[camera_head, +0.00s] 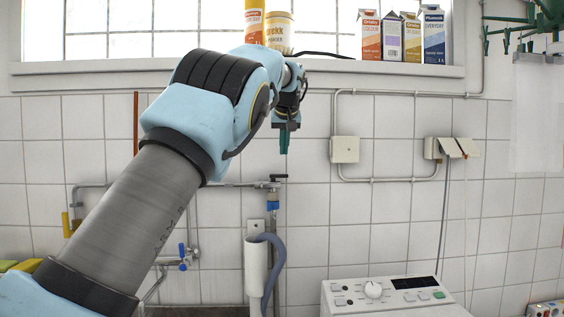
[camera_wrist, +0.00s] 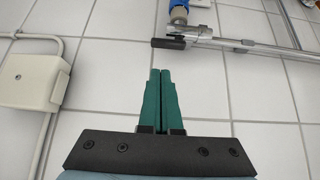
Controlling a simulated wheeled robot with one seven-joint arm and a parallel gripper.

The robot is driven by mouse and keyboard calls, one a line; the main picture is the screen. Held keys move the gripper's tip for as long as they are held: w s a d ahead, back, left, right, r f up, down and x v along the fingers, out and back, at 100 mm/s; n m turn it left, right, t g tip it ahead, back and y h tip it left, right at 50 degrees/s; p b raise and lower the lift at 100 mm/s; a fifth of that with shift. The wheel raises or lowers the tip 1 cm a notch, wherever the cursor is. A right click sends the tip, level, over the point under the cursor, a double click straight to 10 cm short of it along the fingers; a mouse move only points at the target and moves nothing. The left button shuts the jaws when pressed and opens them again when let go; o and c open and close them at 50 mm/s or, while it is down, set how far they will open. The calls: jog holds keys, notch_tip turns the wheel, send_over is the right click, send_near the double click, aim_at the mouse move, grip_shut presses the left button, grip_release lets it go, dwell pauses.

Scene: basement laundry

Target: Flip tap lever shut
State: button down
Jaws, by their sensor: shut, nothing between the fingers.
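A metal tap (camera_head: 272,184) sits at the right end of a horizontal wall pipe, with a blue fitting (camera_head: 272,207) below it. Its short black-ended lever (camera_head: 279,177) points right, roughly in line with the pipe. In the wrist view the picture is turned over: the black lever end (camera_wrist: 168,43) points left and the blue fitting (camera_wrist: 178,12) is at the top. My gripper (camera_head: 284,152) points down above the tap, apart from the lever. Its green fingers (camera_wrist: 160,72) are together and empty. How far it stands from the wall is hard to tell.
A yellow-handled tap (camera_head: 66,224) and a blue-handled tap (camera_head: 183,257) are farther left. A grey hose (camera_head: 275,262) hangs below the tap. A junction box (camera_head: 344,150) is on the wall to the right, above a washing machine (camera_head: 395,297). Cartons (camera_head: 391,36) stand on the sill.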

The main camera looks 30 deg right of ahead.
aim_at(283, 169)
jog(key=p+x, duration=0.2)
jog(key=x, duration=0.7)
jog(key=shift+w+d+f+p, duration=0.15)
jog(key=shift+f+p, duration=0.1)
jog(key=shift+p, duration=0.15)
